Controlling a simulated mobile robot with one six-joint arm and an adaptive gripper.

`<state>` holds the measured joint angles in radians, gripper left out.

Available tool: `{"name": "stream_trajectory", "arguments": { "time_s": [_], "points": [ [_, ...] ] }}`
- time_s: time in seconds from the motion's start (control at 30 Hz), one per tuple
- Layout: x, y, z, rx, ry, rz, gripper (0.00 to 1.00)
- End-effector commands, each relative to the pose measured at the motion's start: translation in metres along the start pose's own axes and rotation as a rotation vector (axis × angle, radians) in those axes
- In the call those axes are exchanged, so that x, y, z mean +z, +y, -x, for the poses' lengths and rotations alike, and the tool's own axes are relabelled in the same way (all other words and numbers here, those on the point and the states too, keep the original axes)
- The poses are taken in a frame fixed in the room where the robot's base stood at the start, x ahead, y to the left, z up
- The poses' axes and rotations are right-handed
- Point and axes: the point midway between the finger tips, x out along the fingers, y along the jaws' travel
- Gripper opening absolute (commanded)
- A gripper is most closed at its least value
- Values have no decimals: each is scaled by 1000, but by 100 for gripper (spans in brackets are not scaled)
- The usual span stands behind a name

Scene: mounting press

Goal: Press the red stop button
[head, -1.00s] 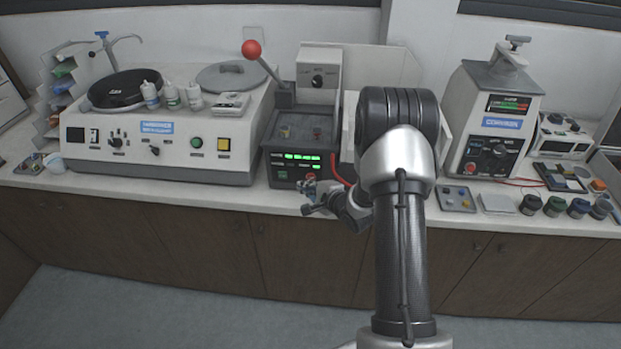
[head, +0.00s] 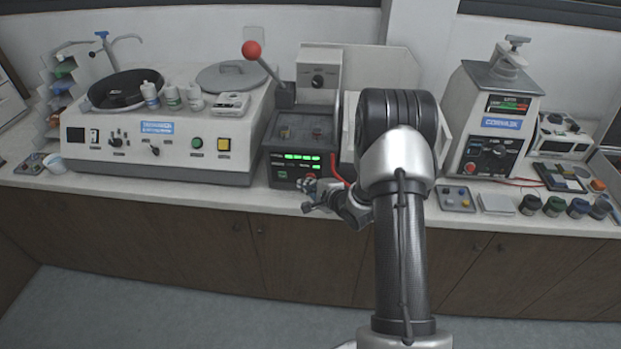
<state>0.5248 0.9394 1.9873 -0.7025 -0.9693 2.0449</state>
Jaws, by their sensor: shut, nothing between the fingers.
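The mounting press (head: 281,162) stands on the counter, a dark box with green lit displays on its front. The red stop button (head: 311,177) is low on the right of that front panel and shows only as a small red patch, partly hidden by my gripper. My gripper (head: 306,188) is shut and empty, with its fingertips right at the button in the picture. I cannot tell whether they touch it.
A lever with a red ball (head: 252,50) rises from the press. A grinder-polisher (head: 165,135) stands to the left. Another machine (head: 490,125) with a red knob stands to the right, with small jars (head: 555,206) in front. A red cable (head: 341,176) runs beside the press.

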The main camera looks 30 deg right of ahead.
Motion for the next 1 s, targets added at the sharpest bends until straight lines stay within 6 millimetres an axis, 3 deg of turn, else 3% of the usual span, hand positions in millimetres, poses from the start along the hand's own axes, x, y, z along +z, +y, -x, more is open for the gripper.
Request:
{"name": "stream_trajectory", "arguments": {
  "time_s": [1.0],
  "points": [
    [-4,-4,-5,-1,0,0,0]
  ]
}}
